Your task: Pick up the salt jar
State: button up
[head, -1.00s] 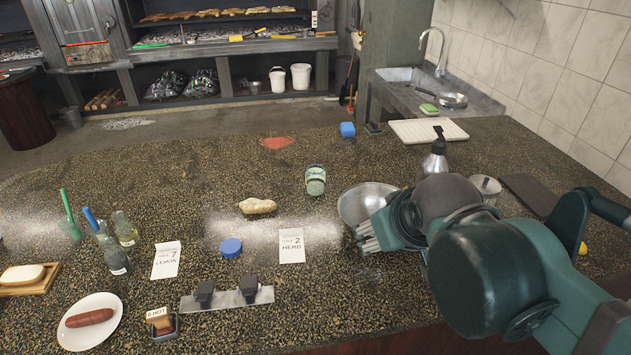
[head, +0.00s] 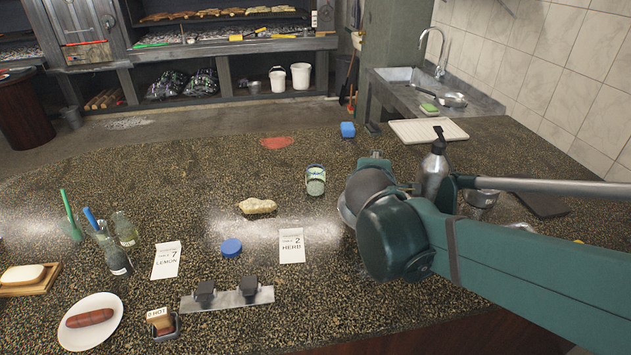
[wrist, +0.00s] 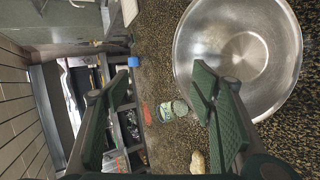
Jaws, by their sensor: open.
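A small glass jar with a pale green label (head: 316,181) stands on the speckled counter, right of a knobbly tan item; I take it as the salt jar, though its label is unreadable. In the wrist view the jar (wrist: 168,111) appears between my gripper's two green fingers, some distance beyond them. My gripper (wrist: 163,88) is open, with nothing held between its fingers. In the head view my arm hides the fingers, and my wrist is right of the jar and below it in the picture.
A steel bowl (wrist: 240,58) is close beside the right finger in the wrist view; my arm mostly covers it in the head view. A metal bottle (head: 432,172) stands right of my wrist. The tan item (head: 257,206) and HERB card (head: 291,246) lie left.

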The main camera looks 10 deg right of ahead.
jog(key=w+a+n+t, duration=0.3)
jog(key=w+a+n, duration=0.2)
jog(key=w+n, duration=0.5)
jog(key=n+t, duration=0.4)
jog(key=n, duration=0.6)
send_over(315, 183)
jog(key=v, duration=0.4)
jog(key=f, duration=0.2)
jog(key=shift+y, duration=0.4)
jog(key=shift+f, duration=2.1)
jog(key=shift+f+b, duration=1.15)
jog(key=shift+f, duration=2.9)
jog(key=shift+w+d, duration=0.2)
jog(key=shift+w, duration=0.45)
jog(key=shift+w+r+p, duration=0.1)
jog(key=shift+w+p, duration=0.05)
jog(key=shift+p, duration=0.15)
jog(key=shift+w+d, duration=0.1)
jog(key=shift+w, duration=0.2)
jog(key=shift+b+x, duration=0.3)
jog(key=shift+x, duration=2.35)
